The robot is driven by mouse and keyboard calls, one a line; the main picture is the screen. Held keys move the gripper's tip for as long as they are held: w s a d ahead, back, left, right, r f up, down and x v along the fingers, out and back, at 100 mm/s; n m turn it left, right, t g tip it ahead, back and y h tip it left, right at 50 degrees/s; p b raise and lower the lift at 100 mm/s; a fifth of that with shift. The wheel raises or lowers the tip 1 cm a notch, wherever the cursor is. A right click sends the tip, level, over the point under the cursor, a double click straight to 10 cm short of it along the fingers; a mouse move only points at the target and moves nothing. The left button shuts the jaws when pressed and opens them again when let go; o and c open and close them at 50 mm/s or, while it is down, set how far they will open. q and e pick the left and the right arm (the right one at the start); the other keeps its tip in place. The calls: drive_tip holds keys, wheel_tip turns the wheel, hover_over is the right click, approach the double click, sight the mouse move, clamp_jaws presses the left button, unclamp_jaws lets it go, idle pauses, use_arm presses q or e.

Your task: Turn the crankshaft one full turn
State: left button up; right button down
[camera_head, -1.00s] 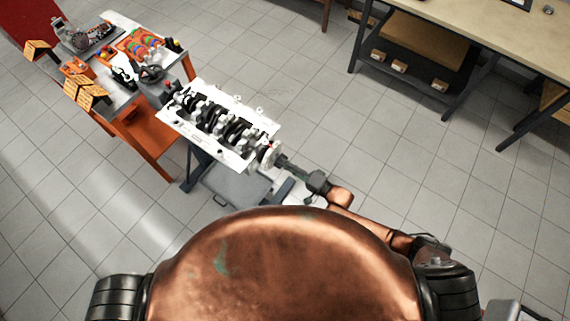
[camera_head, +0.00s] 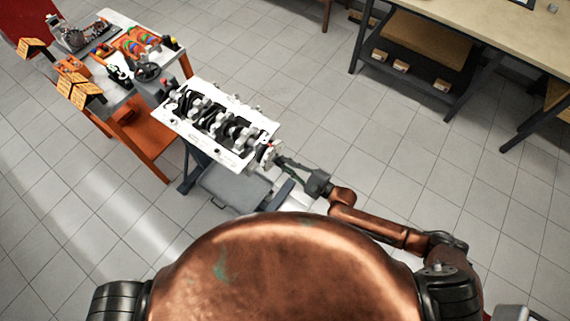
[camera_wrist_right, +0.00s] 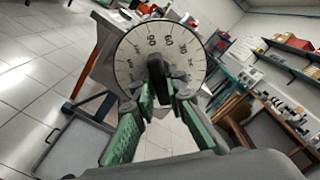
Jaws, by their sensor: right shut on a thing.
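The crankshaft (camera_head: 222,122) lies along the white engine block (camera_head: 241,166), its dark and silver throws showing from above. A round white degree disc (camera_head: 270,154) stands at the block's near right end; in the right wrist view the disc (camera_wrist_right: 133,55) shows its printed numbers. My right gripper (camera_head: 285,162) is at this disc, in front of its face. In the right wrist view its green-padded fingers (camera_wrist_right: 160,92) are shut on a black handle (camera_wrist_right: 155,68) at the disc's centre. The handle's far end is hidden. My left gripper is not in view.
An orange cart (camera_head: 147,150) with tools and parts stands beyond the block at upper left. A grey tray (camera_head: 232,189) sits low below the block. A workbench (camera_head: 458,27) stands at upper right. The tiled floor between block and bench is clear.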

drive_tip(key=shift+f+m, duration=0.15)
drive_tip(key=shift+m, duration=0.25)
drive_tip(key=c, duration=1.9)
unclamp_jaws()
drive_tip(key=shift+c, duration=0.2)
drive_tip(key=v, duration=1.2)
